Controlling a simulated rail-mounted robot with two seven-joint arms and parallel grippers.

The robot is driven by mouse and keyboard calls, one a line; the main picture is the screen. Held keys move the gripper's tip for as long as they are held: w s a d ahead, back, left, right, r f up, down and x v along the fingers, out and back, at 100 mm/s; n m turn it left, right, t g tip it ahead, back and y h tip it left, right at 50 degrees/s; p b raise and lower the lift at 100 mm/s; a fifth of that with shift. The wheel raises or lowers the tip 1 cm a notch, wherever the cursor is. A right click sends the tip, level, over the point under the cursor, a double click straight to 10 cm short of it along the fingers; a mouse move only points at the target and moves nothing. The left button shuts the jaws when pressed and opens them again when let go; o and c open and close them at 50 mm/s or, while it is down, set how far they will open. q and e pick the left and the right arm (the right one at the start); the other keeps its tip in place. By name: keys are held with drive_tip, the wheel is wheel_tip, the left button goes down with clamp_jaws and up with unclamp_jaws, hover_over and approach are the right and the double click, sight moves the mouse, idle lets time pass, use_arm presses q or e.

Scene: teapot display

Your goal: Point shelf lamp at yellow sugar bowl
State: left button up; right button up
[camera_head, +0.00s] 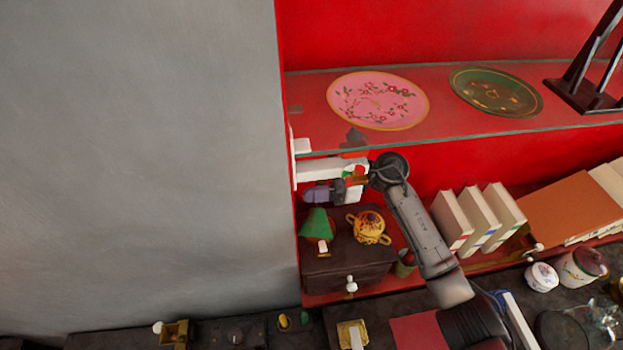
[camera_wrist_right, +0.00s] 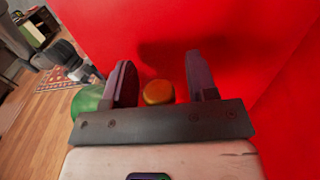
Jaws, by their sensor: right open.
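The yellow sugar bowl (camera_head: 370,227), patterned and two-handled, stands on a dark wooden box (camera_head: 345,264) below the red shelf. A green shade-like thing (camera_head: 316,224), probably the shelf lamp's shade, is left of the bowl; its lower parts are unclear. My right gripper (camera_head: 328,192) is above and behind it, near the grey wall. In the right wrist view, the right gripper (camera_wrist_right: 160,72) is open. A round orange-yellow thing (camera_wrist_right: 158,92) shows between its fingers; I cannot tell what it is or whether it touches them. A green rounded surface (camera_wrist_right: 88,101) shows beside the left finger.
A pink plate (camera_head: 378,100) and a green plate (camera_head: 496,92) lie on the upper shelf (camera_head: 440,131). White books (camera_head: 478,217) stand right of my right arm. A grey wall (camera_head: 140,150) closes the left side. Lidded pots (camera_head: 583,266) stand at lower right.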

drive_tip(key=shift+a, duration=0.1)
drive_tip(key=shift+c, duration=0.4)
clamp_jaws()
